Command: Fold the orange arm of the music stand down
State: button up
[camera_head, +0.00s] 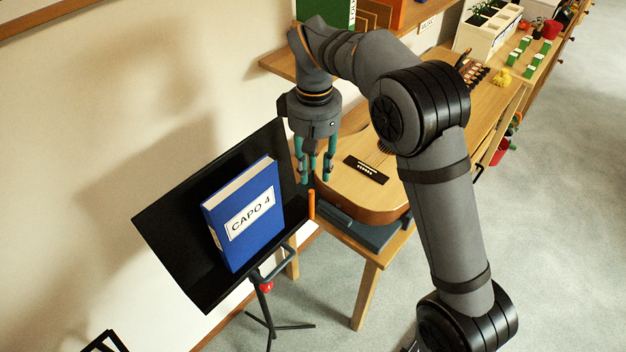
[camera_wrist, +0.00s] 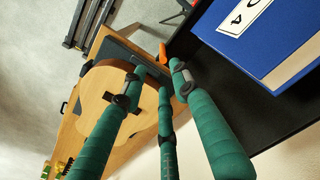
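The black music stand (camera_head: 172,232) holds a blue book labelled "CAPO 4" (camera_head: 245,215), which also shows in the wrist view (camera_wrist: 262,38). The short orange arm (camera_head: 311,204) sticks up at the lower right edge of the stand's desk. It shows as a small orange bar in the wrist view (camera_wrist: 163,54), beyond the fingertips. My gripper (camera_head: 315,170) has teal fingers pointing down, spread apart with nothing between them. It is above the orange arm, beside the desk's right edge, and appears apart from it. In the wrist view the fingertips (camera_wrist: 156,85) are near the desk's edge.
A guitar (camera_head: 345,190) lies on a wooden table to the right, close to my gripper, with a dark case (camera_head: 365,232) under it. A shelf (camera_head: 285,66) stands behind. A wall is at the left; open floor (camera_head: 560,200) lies to the right.

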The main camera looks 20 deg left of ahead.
aim_at(312, 205)
jog(key=f, duration=1)
jog(key=shift+s+a, duration=0.2)
jog(key=shift+s, duration=0.15)
jog(key=shift+c, duration=1)
grip_shut()
